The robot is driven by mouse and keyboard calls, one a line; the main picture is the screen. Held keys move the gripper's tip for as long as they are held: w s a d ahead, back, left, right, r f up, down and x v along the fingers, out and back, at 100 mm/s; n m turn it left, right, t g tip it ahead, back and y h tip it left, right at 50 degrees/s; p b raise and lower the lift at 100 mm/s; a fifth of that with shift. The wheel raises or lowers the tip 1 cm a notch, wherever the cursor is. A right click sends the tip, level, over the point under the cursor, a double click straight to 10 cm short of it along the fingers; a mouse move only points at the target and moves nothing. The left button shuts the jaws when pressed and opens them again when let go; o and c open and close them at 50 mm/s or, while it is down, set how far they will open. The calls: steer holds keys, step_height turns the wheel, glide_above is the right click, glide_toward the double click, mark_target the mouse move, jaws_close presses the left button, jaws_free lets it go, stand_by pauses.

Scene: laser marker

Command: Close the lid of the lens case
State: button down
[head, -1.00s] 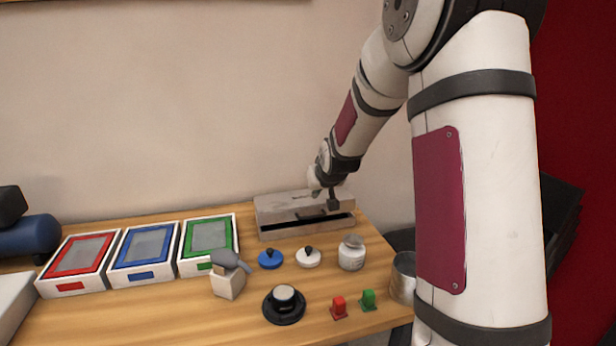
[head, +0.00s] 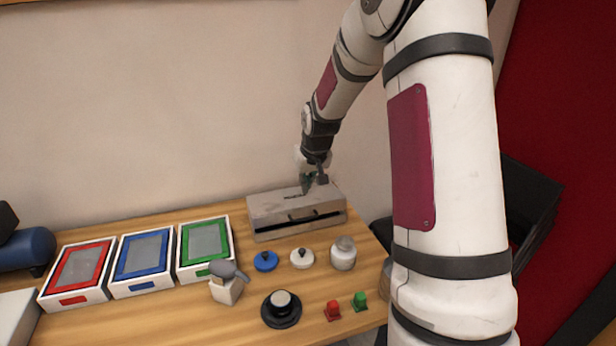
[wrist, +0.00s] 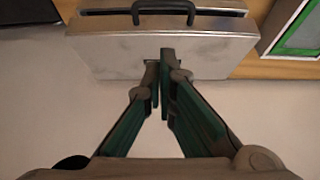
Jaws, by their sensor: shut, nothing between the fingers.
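The lens case (head: 297,222) is a grey metal box with a dark handle (head: 303,215), standing at the back right of the table. Its lid (head: 275,203) is lowered most of the way, and a dark gap shows along the front between lid and base. In the wrist view, the lid (wrist: 110,58) fills the top, with the handle (wrist: 163,8) at the upper edge. My gripper (head: 309,188) is shut and empty over the rear part of the lid. Its fingertips (wrist: 161,58) overlap the lid in the wrist view; I cannot tell whether they touch it.
Red (head: 77,297), blue (head: 141,283) and green (head: 206,267) framed trays stand left of the case. In front are a blue knobbed disc (head: 265,261), a white one (head: 302,258) and a jar (head: 343,254). The wall is close behind the case.

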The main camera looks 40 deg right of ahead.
glide_above(304, 215)
steer(key=s, duration=0.1)
step_height(304, 215, down, 5)
steer(key=shift+s+a+f+p, duration=0.4)
steer(key=shift+s+f, duration=0.1)
steer(key=shift+f, duration=0.3)
steer(key=shift+s+f, duration=0.15)
steer(key=shift+f, duration=0.5)
steer(key=shift+f, duration=0.1)
